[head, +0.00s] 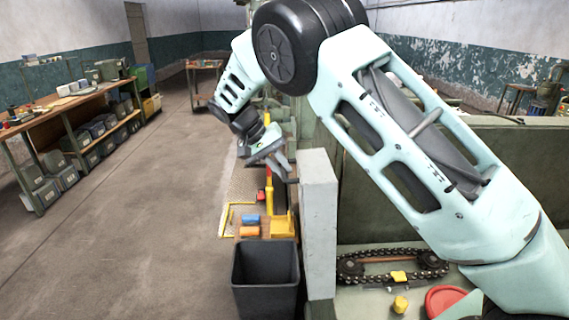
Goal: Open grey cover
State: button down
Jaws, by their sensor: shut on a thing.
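The grey cover (319,225) is a tall, light grey panel seen nearly edge-on in the middle of the head view. It stands swung out from the machine front, beside an opening with a chain drive (392,264). My gripper (287,174) is at the panel's upper left side, shut on what seems to be its handle. The fingertips are small and partly hidden, so the exact grip is hard to see. My arm crosses above the panel from the lower right.
A black bin (265,278) stands just left of the panel. Orange and blue blocks (250,225) and a yellow holder (283,225) lie behind it. Yellow pieces (400,304) and a red round part (446,300) are at lower right. The floor at left is clear, up to a workbench (75,105).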

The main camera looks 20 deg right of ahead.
jog(key=shift+s+f, duration=0.1)
jog(key=shift+f, duration=0.35)
jog(key=c, duration=1.5)
grip_release()
jog(key=shift+d, duration=0.15)
jog(key=shift+o, duration=0.2)
jog(key=shift+r, duration=0.2)
jog(key=b+v, duration=0.2)
jog(key=v, duration=1.5)
jog(key=shift+w+a, duration=0.25)
